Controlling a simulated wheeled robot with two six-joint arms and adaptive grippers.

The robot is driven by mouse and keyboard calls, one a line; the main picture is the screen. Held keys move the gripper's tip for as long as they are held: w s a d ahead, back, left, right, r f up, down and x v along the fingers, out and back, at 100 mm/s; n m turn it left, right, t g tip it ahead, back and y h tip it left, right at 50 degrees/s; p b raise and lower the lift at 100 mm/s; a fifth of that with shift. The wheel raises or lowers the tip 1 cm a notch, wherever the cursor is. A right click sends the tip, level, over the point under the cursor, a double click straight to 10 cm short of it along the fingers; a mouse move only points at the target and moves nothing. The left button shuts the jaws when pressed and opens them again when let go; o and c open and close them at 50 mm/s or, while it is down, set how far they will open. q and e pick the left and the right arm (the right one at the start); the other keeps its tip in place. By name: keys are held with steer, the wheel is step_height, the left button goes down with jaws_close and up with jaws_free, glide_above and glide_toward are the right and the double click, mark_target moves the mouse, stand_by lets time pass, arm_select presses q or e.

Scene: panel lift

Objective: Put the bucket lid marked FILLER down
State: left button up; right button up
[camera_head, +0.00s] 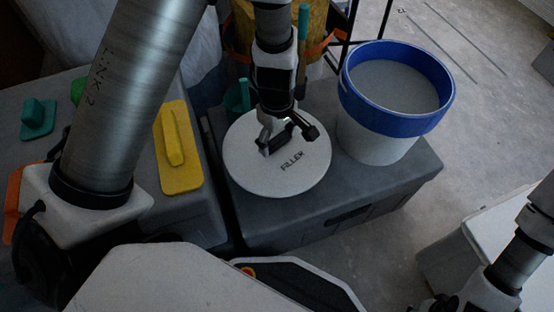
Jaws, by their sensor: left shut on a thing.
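The bucket lid marked FILLER (247,178) is a round white disc with dark lettering. My left gripper (281,140) comes down on it from above and is shut on its dark handle at the middle. The lid is over the top of a dark grey box (350,208); I cannot tell whether it touches the surface. The white bucket (372,141) with a blue rim stands just right of the lid, open and filled with grey material. My right arm shows at the lower right edge; its fingertips are not seen.
A yellow float (180,150) lies on a grey case to the left, with a teal float (38,118) farther left. A teal-handled tool (303,40) and an orange-brown container stand behind the lid. A pale box (470,250) is at the lower right. Bare floor lies right of the bucket.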

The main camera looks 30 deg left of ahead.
mark_target(277, 139)
arm_select(q)
step_height(277, 139, down, 8)
steer(key=b, duration=0.4)
steer(key=shift+f+b, duration=0.15)
steer(key=shift+b, duration=0.2)
steer(key=shift+r, duration=0.2)
steer(key=shift+f, duration=0.1)
steer(key=o, duration=1.2)
step_height(277, 139, up, 12)
steer(key=p, duration=0.8)
steer(key=shift+p, duration=0.3)
